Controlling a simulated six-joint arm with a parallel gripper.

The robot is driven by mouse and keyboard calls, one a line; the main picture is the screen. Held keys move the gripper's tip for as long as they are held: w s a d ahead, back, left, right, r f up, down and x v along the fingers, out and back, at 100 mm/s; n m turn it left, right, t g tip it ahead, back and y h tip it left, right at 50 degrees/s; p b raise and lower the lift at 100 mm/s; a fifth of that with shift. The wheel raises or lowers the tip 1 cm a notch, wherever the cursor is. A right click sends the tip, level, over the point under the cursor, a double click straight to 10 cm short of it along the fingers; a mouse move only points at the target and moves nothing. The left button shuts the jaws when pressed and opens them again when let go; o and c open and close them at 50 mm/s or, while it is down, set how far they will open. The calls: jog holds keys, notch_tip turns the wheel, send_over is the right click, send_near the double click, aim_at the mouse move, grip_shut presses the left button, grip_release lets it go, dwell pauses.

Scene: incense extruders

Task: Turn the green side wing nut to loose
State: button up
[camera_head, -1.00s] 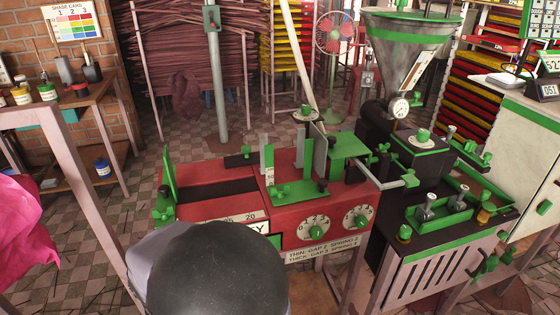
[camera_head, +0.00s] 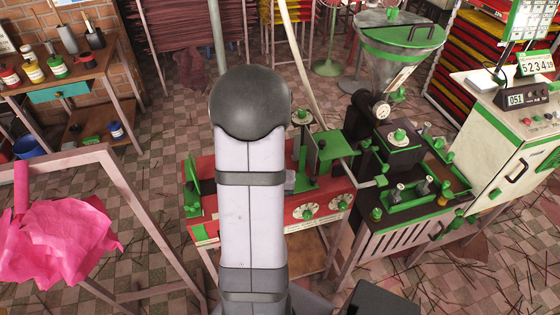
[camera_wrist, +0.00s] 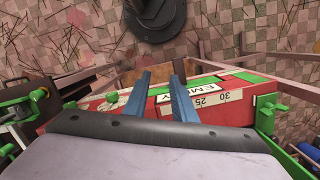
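The red machine (camera_head: 340,187) with green fittings stands in the middle of the head view, its centre hidden behind my arm. A green upright plate (camera_head: 193,187) stands at its left end. In the wrist view the red machine (camera_wrist: 90,112) appears upside down, with a printed scale (camera_wrist: 212,101). A green winged piece (camera_wrist: 270,102) shows at the scale's right end, and a green knob (camera_wrist: 38,95) shows at the left. I cannot tell which is the side wing nut. My gripper (camera_wrist: 158,77) has two blue fingers spread apart and empty, over the scale side, apart from both green pieces.
The metal hopper (camera_head: 398,45) and a black slotted base (camera_head: 390,238) stand right of the red machine. A metal frame with pink cloth (camera_head: 55,240) is at the lower left. A workbench with bottles (camera_head: 75,78) is at the upper left. Open tiled floor lies between.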

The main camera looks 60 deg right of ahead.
jog(key=d+r+m, duration=0.1)
jog(key=d, duration=0.1)
jog(key=d+r+m, duration=0.1)
jog(key=d, duration=0.2)
jog(key=w+d+r+m, duration=0.1)
jog(key=d, duration=0.1)
jog(key=shift+d+m+h, duration=0.3)
jog(key=shift+h, duration=0.1)
jog(key=d+r+m, duration=0.1)
jog(key=m, duration=0.2)
jog(key=w+d+r+m, duration=0.1)
jog(key=d+m, duration=0.1)
jog(key=m, duration=0.1)
jog(key=w+d+r+m, duration=0.1)
jog(key=m, duration=0.3)
jog(key=shift+w+d+r+t+h, duration=0.15)
jog(key=shift+d+r+t+h, duration=0.1)
jog(key=shift+r+t+h, duration=0.15)
jog(key=shift+f, duration=0.1)
jog(key=shift+f+p, duration=1.3)
jog(key=shift+f, duration=2.3)
grip_shut()
